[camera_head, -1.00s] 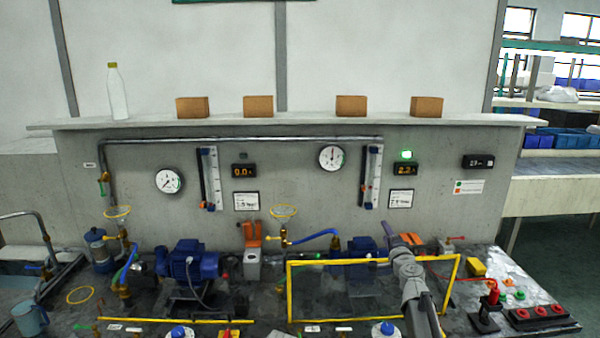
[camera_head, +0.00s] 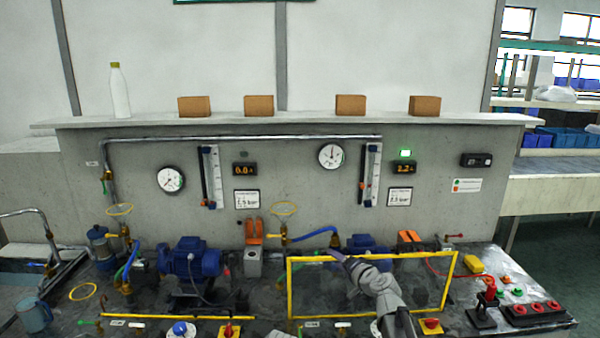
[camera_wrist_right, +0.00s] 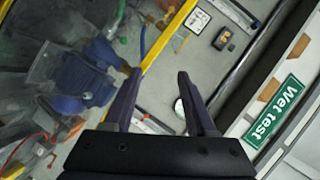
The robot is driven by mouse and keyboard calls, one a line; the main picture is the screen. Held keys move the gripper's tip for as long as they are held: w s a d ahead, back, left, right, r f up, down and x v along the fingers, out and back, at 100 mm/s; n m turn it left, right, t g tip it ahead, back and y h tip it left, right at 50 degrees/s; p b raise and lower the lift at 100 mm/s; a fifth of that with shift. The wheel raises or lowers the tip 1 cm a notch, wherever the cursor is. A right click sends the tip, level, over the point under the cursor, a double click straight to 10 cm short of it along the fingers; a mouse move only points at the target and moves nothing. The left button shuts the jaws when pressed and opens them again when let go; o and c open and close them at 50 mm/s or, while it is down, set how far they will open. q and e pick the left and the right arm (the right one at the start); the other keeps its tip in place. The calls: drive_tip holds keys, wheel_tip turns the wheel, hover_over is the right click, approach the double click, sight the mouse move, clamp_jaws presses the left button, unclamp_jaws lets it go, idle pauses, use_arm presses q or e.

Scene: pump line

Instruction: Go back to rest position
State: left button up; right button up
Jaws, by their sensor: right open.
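My right gripper (camera_head: 338,257) reaches in from the bottom right in the head view, in front of the yellow-framed clear guard (camera_head: 290,290) and near its top edge. In the right wrist view the gripper's two dark fingers (camera_wrist_right: 158,76) stand apart with nothing between them. Whether the fingers touch the guard frame cannot be told. My left gripper is not in view.
Blue pumps (camera_head: 190,259) and hoses stand on the dark bench. A red-topped joystick (camera_head: 490,292) and a red-button box (camera_head: 535,311) are at the right. A grey jug (camera_head: 33,315) stands at left. Brown blocks (camera_head: 259,106) and a bottle (camera_head: 120,92) line the ledge.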

drive_tip(key=s+a+f+n+g, duration=0.4)
drive_tip(key=s+a+f, duration=0.2)
drive_tip(key=s, duration=0.3)
drive_tip(key=s+a+f+n+g, duration=0.4)
drive_tip(key=s+a+f, duration=0.1)
drive_tip(key=s, duration=0.4)
drive_tip(key=s+d+f+n+g+h, duration=0.1)
drive_tip(key=s+d+g+h, duration=0.1)
drive_tip(key=s, duration=0.4)
drive_tip(key=s+d+f+n+g+h, duration=0.1)
drive_tip(key=s+f+g+h, duration=0.1)
drive_tip(key=s, duration=0.4)
drive_tip(key=s+d+f+n+g+h, duration=0.1)
drive_tip(key=s+d+h, duration=0.1)
drive_tip(key=s, duration=0.4)
drive_tip(key=shift+d+f+g+h, duration=0.3)
drive_tip(key=shift+f+g+h, duration=0.1)
drive_tip(key=shift+h, duration=0.4)
